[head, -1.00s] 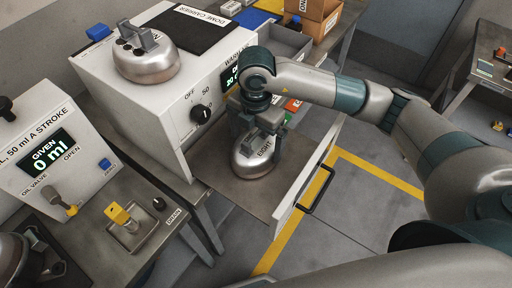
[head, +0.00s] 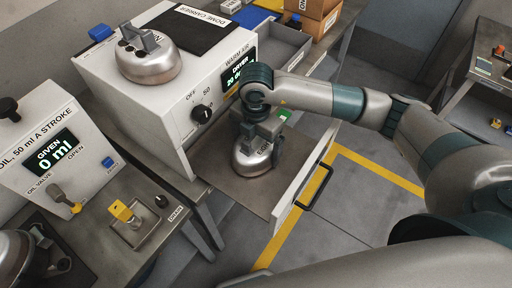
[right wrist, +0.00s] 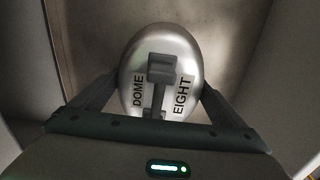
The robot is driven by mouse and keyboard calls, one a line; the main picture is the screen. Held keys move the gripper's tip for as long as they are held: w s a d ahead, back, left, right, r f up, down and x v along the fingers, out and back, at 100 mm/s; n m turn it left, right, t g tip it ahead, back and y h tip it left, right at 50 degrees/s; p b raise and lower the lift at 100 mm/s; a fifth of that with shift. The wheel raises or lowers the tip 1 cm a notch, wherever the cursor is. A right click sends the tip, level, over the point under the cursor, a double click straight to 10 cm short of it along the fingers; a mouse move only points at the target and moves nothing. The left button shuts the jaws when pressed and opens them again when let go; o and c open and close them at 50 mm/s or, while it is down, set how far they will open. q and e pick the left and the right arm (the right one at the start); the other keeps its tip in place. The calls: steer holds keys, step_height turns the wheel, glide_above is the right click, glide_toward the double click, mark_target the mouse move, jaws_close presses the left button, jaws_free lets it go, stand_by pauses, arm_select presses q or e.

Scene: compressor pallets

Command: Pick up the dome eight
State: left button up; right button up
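Dome eight (head: 252,164) is a shiny silver dome with a grey top handle. It rests on the floor of the pulled-out drawer (head: 218,176) of the white warm-air cabinet. The right wrist view shows dome eight (right wrist: 140,112) from above, with the labels "DOME" and "EIGHT" either side of the handle (right wrist: 160,70). My right gripper (head: 261,142) is over the dome, pointing down. Its fingers are spread wide, one on each side of the dome and handle, with no visible grip. The gripper partly hides the handle in the head view. My left gripper is not in view.
Another silver dome (head: 150,66) sits on top of the cabinet beside a black mat (head: 192,30). The oil station (head: 50,150) reads 0 ml at left. The drawer front (head: 302,185) with its black handle is on the right. Cardboard boxes (head: 318,14) stand behind.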

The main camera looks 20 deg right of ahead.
steer(key=shift+w, duration=0.1)
steer(key=shift+c, duration=1.2)
steer(key=shift+r, duration=0.1)
steer(key=shift+r+b, duration=0.4)
steer(key=shift+r, duration=0.45)
step_height(320, 180, up, 7)
steer(key=shift+b, duration=1.05)
steer(key=shift+r, duration=0.6)
